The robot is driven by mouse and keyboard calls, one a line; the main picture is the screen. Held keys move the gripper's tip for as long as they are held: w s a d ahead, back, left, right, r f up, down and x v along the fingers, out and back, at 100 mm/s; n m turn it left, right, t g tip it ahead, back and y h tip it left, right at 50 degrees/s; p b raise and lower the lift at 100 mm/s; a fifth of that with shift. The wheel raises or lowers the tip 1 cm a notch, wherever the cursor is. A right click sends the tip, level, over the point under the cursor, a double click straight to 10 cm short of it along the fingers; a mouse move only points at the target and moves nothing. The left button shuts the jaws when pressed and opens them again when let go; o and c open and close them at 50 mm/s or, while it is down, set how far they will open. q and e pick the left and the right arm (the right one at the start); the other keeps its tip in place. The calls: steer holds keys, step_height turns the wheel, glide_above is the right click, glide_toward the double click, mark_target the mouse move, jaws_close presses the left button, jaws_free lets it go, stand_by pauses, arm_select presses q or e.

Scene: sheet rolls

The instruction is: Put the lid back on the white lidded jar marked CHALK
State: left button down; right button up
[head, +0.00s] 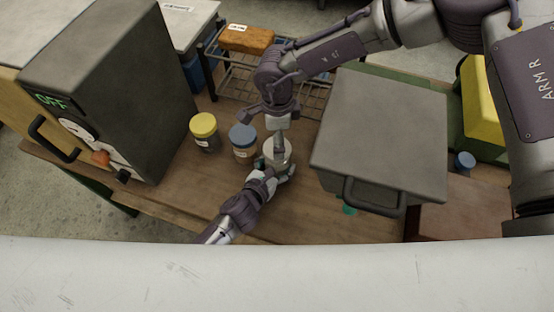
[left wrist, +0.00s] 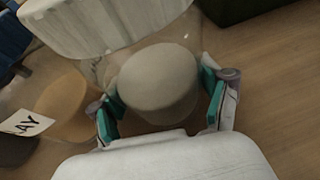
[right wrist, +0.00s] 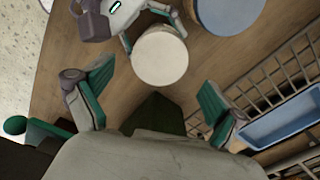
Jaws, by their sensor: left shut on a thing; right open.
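The white-lidded jar stands on the wooden bench, and its round white lid (head: 278,149) is on top. The lid also shows from above in the right wrist view (right wrist: 160,57) and from the side in the left wrist view (left wrist: 100,22). I cannot tell whether it is fully seated. The clear jar body with pale contents (left wrist: 160,82) is between the fingers of my left gripper (head: 276,172), which is shut on it from the front. No CHALK label is readable. My right gripper (right wrist: 150,100) is open and empty, above and close to the jar.
A blue-lidded jar (head: 243,138) and a yellow-lidded jar (head: 204,130) stand left of the white one. A grey box with a handle (head: 380,135) is close on the right. A wire rack (head: 310,95) is behind, and a dark oven-like box (head: 120,90) stands left.

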steer(key=shift+f, duration=2.1)
steer(key=c, duration=1.2)
steer(key=shift+m, duration=0.9)
steer(key=o, duration=1.3)
step_height(320, 180, up, 12)
